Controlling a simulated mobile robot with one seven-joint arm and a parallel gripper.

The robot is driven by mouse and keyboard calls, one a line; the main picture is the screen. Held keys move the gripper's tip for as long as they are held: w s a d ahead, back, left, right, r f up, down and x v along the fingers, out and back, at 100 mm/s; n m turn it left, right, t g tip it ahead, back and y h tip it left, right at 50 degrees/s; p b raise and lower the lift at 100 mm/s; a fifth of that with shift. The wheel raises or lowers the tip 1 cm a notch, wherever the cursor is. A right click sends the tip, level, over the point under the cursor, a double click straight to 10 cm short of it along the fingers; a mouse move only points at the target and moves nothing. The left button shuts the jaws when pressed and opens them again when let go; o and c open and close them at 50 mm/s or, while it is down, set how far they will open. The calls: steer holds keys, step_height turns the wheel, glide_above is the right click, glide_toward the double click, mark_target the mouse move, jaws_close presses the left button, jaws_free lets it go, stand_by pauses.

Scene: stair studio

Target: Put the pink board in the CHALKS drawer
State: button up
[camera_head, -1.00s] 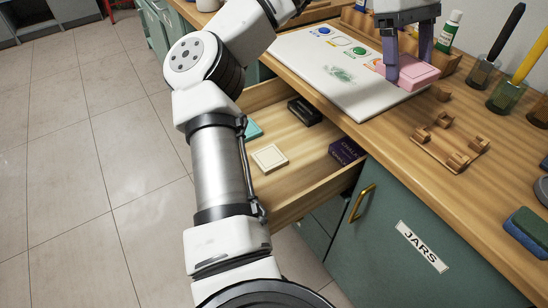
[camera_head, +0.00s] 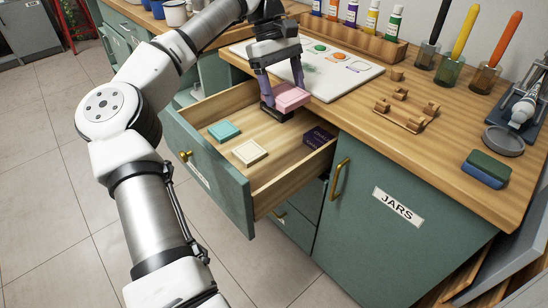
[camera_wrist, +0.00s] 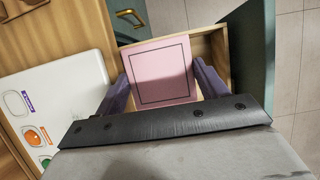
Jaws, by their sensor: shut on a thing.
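The pink board (camera_head: 291,97) is a small square block with a dark outline on its face, seen in the wrist view (camera_wrist: 163,68). My gripper (camera_head: 284,92) is shut on it, with a purple finger on each side, and holds it above the rear part of the open drawer (camera_head: 215,165). The drawer holds a teal board (camera_head: 224,131), a cream board (camera_head: 249,152) and a dark purple box (camera_head: 318,137) marked chalk. A black item at the back is partly hidden under my gripper.
The worktop edge and a white palette board (camera_head: 335,75) lie just right of and behind the drawer. A wooden rack (camera_head: 406,115), pen jars and a sponge (camera_head: 486,168) stand on the worktop.

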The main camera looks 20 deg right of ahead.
step_height(320, 180, down, 25)
steer(key=shift+r, duration=0.1)
stand_by(0.3)
steer(key=shift+f+b, duration=0.2)
steer(key=shift+b, duration=0.1)
steer(key=o, duration=1)
steer(key=shift+c, duration=0.2)
steer(key=shift+r, duration=0.1)
steer(key=v, duration=1.2)
steer(key=shift+s+r, duration=0.1)
steer(key=shift+r, duration=0.05)
